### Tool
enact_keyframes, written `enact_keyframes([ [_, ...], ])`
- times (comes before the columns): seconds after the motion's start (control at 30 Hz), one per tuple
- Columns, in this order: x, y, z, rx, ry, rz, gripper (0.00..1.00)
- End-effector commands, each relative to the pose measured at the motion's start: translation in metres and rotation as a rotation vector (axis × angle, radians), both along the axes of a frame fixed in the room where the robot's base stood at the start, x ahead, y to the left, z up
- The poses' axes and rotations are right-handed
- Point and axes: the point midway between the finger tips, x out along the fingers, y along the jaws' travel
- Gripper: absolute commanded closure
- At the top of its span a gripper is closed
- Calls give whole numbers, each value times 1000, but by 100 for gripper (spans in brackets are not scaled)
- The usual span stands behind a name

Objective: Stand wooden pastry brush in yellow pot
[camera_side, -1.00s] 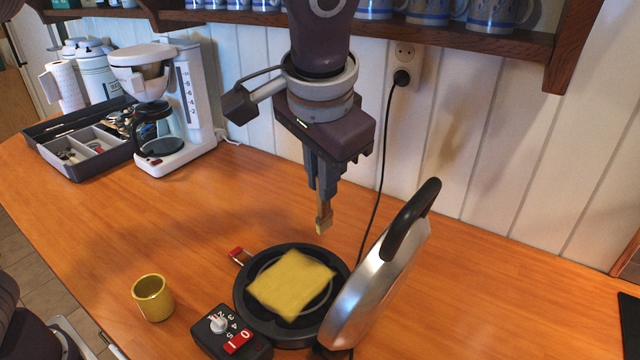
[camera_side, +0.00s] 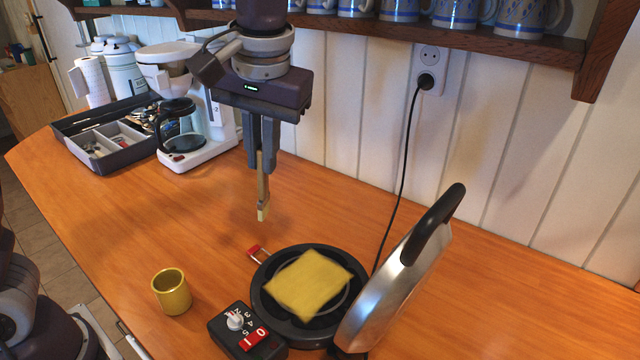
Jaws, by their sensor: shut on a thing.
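My gripper (camera_side: 262,172) is shut on the wooden pastry brush (camera_side: 263,198). The brush hangs upright below the fingers, its pale end down, in the air above the counter. The upper part of the brush is hidden between the fingers. The yellow pot (camera_side: 172,292) stands upright on the counter at the lower left, below and to the left of the brush. Its open mouth faces up and it looks empty, though its bottom is not fully visible.
An open round waffle iron (camera_side: 262,300) with a yellow slab (camera_side: 310,284) on its plate stands right of the pot, its lid (camera_side: 395,275) raised. A control box (camera_side: 240,322) sits in front. A coffee maker (camera_side: 215,125) and utensil tray (camera_side: 70,152) stand at the back left.

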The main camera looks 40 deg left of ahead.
Motion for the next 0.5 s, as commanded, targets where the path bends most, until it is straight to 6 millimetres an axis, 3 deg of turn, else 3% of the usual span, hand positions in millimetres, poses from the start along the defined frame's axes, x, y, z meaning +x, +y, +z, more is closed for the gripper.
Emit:
enact_keyframes([
  [0.1,-35,51,6,-63,18,345,100],
  [0.2,-71,83,7,-127,16,653,100],
  [0.4,-128,110,3,-225,-25,1110,100],
  [0.5,-140,113,1,-247,-39,1210,100],
])
